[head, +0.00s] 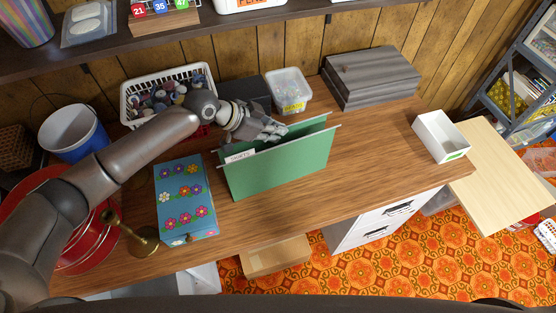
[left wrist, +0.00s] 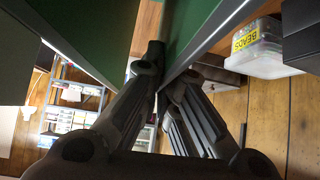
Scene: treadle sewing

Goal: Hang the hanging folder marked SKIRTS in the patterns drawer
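The green hanging folder (head: 285,168) stands upright over the wooden tabletop, its two sides spread apart at the top. A white label tab (head: 240,156), seemingly reading SKIRTS, is on its upper left edge. My left gripper (head: 272,131) is at the folder's far top edge. In the left wrist view my fingers (left wrist: 156,65) close around one green panel's rail (left wrist: 210,40), with the other panel (left wrist: 75,30) on the left. A white drawer cabinet (head: 352,234) with dark handles stands below the table's front edge; its drawers look shut. My right gripper is not in view.
A blue flowered box (head: 185,197) and brass candlestick (head: 140,238) stand left of the folder. A white basket (head: 135,104), BEADS box (head: 288,90) and grey stack (head: 372,78) line the back. An open white box (head: 440,137) sits at right. Tabletop right of the folder is clear.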

